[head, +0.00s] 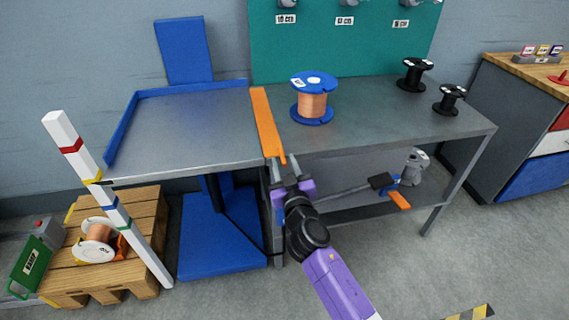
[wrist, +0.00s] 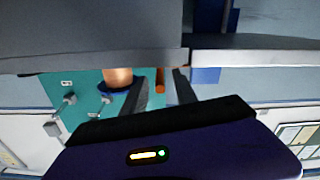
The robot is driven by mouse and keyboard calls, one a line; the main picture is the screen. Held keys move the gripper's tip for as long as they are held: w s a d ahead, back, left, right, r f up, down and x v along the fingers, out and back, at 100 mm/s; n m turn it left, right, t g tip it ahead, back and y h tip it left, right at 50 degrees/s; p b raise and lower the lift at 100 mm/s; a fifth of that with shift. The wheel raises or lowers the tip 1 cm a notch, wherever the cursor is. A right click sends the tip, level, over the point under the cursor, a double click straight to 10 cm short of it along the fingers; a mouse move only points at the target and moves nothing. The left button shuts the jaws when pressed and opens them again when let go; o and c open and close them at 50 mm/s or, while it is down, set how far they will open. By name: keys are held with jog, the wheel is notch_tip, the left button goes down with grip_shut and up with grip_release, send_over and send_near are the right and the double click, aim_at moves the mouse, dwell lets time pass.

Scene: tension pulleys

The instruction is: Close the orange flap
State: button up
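The orange flap (head: 266,120) is a long narrow strip along the left edge of the grey workbench, beside the blue-rimmed lift table (head: 185,133). Its near end narrows to a tip at the bench's front corner. My gripper (head: 284,167) is just in front of that tip, with its two fingers apart. In the wrist view a small piece of the orange flap (wrist: 160,79) shows in the gap between the fingers of my gripper (wrist: 162,90). Nothing is held. I cannot tell whether a finger touches the flap.
A copper wire spool (head: 313,103) with blue flanges stands on the workbench (head: 385,122) right of the flap. Two black spools (head: 414,74) stand further right. A striped post (head: 107,197) and a wooden pallet (head: 125,282) are at the left. The floor at lower right is mostly free.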

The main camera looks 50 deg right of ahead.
grip_shut()
jog(key=shift+r, duration=0.1)
jog(key=n, duration=0.1)
jog(key=r+n, duration=0.1)
jog(key=n+p, duration=0.1)
jog(key=shift+w+a+r, duration=0.15)
jog(key=shift+a+r, duration=0.05)
jog(key=shift+a, duration=0.05)
jog(key=shift+w+a+r+n+p, duration=0.4)
jog(key=shift+w+a+n+p, duration=0.25)
jog(key=shift+n, duration=1.85)
jog(key=shift+w+a+r+n+p, duration=0.55)
jog(key=shift+a+n, duration=0.35)
jog(key=shift+n, duration=1.6)
jog(key=shift+w+a+r+n+p, duration=0.35)
jog(key=shift+a+n+p, duration=0.35)
jog(key=shift+n, duration=1.8)
jog(key=shift+a+f, duration=0.1)
